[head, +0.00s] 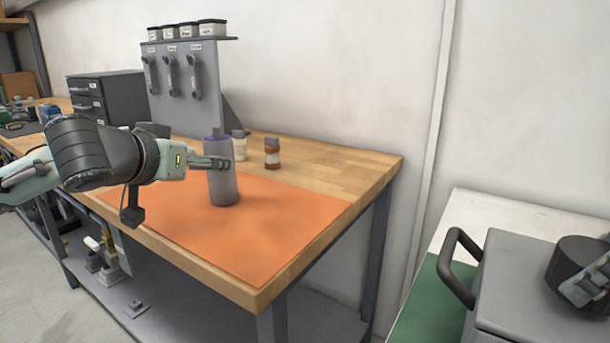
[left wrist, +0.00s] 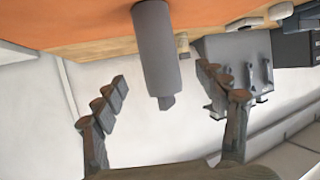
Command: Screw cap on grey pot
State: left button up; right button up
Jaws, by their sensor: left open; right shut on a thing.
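A large grey pot (head: 515,285) with a dark bar handle stands at the right, cut off by the frame edges. My right gripper (head: 588,284) shows only partly at the right edge and is shut on a round black cap (head: 574,256). The cap is at the pot's top; I cannot tell if it touches or is seated. My left gripper (head: 218,162) is at the upper part of a grey cylinder (head: 222,187) with a purple ring, standing on the orange mat. In the left wrist view, my left gripper (left wrist: 165,105) is open, its fingers on either side of the cylinder (left wrist: 157,45).
The orange mat (head: 270,240) covers part of the wooden bench (head: 340,167). Small jars (head: 272,153) stand behind the cylinder. A grey tool stand (head: 180,95) and a drawer unit (head: 105,95) are farther back. The pot stands over a green mat (head: 425,305). A gap separates both tables.

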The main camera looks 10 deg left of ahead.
aim_at(222, 187)
pick_arm(q)
jog(key=shift+x, duration=1.45)
pick_arm(e)
jog(key=shift+f, duration=0.1)
pick_arm(q)
jog(key=shift+w, duration=0.1)
jog(key=b+x, duration=0.1)
jog(key=x, duration=0.4)
pick_arm(e)
jog(key=shift+f, duration=0.45)
pick_arm(q)
jog(key=shift+r, duration=0.1)
jog(key=c, duration=1.5)
jog(key=shift+r, duration=0.1)
pick_arm(e)
jog(key=shift+r, duration=0.1)
